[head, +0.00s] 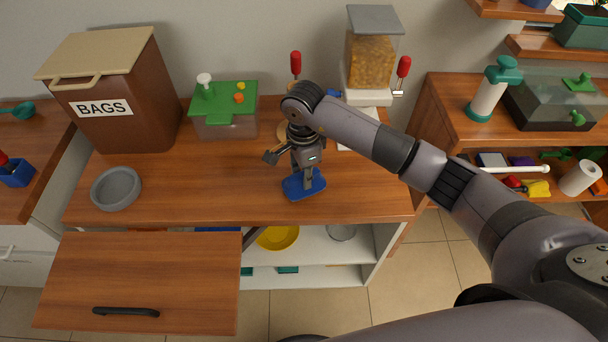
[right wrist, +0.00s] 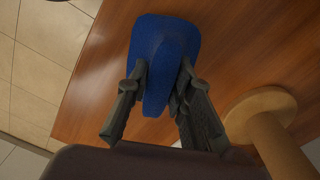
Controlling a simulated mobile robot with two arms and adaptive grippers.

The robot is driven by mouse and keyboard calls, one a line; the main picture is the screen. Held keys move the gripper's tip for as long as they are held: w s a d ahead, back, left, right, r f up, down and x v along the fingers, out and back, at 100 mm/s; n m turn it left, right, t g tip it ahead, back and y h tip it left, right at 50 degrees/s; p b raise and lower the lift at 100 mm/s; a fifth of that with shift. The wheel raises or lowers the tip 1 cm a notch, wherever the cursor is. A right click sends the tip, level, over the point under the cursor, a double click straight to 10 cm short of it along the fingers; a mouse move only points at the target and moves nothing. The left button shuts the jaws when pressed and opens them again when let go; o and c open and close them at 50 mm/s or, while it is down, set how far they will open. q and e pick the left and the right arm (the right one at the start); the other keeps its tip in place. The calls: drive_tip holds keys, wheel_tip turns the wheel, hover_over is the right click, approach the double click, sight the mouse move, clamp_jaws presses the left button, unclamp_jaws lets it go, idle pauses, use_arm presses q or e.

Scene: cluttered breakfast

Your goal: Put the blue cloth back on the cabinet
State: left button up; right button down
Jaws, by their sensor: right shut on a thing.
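The blue cloth (head: 291,187) is at the front of the wooden cabinet top (head: 220,200), right of its middle. My right gripper (head: 306,178) points down over it and is shut on the cloth. In the right wrist view the cloth (right wrist: 165,45) is pinched up between the two fingers (right wrist: 160,85), its wider part spread over the wood. I cannot tell whether its underside rests on the cabinet top. My left gripper is not in view.
A grey bowl (head: 116,189), a brown BAGS bin (head: 120,90), a green-topped box (head: 224,112) and a cereal dispenser (head: 370,60) stand on the cabinet. A wooden round-based object (right wrist: 262,112) is close to my right gripper.

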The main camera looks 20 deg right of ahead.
drive_tip(key=shift+f, duration=0.45)
drive_tip(key=shift+f, duration=0.25)
drive_tip(key=c, duration=1.4)
unclamp_jaws()
drive_tip(key=shift+r, duration=0.1)
